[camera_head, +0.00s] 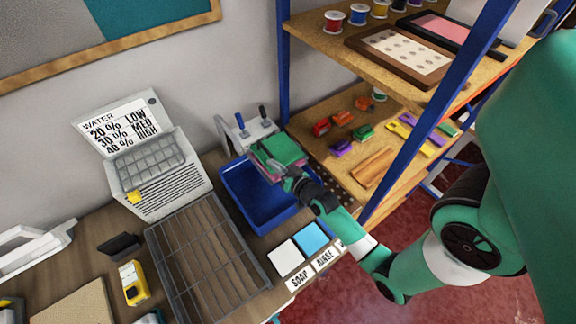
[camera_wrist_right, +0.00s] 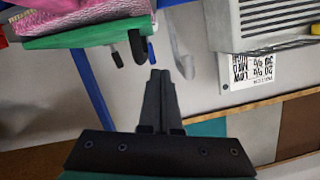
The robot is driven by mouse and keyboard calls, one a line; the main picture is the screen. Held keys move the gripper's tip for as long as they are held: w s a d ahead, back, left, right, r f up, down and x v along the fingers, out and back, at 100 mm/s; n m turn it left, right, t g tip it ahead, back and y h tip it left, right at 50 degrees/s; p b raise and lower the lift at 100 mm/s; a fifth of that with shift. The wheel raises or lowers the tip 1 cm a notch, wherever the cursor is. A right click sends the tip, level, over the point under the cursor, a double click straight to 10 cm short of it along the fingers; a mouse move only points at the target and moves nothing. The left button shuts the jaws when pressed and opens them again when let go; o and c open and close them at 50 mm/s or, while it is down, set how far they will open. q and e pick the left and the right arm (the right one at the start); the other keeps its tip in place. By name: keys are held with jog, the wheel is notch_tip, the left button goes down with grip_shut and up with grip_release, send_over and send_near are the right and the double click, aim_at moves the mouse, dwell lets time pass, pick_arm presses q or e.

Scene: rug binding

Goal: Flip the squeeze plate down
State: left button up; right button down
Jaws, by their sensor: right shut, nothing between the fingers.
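A green plate (camera_head: 280,150), which looks like the squeeze plate, lies roughly flat over the back right of the blue bin (camera_head: 238,184). Pink, shiny material shows beneath its edge. The green plate (camera_wrist_right: 85,35) and pink material (camera_wrist_right: 80,14) also show in the right wrist view, which looks upside down. My right gripper (camera_head: 289,174) is at the plate's front edge in the head view. In the right wrist view its fingers (camera_wrist_right: 160,76) are together and empty, apart from the plate. Whether they touch anything is hard to tell in the head view. My left gripper is not seen.
A pale clamp bracket (camera_head: 245,133) with dark handles stands behind the bin. A blue shelf post (camera_head: 284,70) rises close on the right. White and blue squares (camera_head: 312,237) lie in front.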

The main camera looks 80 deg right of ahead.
jog(key=v, duration=0.7)
jog(key=shift+w+a, duration=0.15)
jog(key=shift+w, duration=0.05)
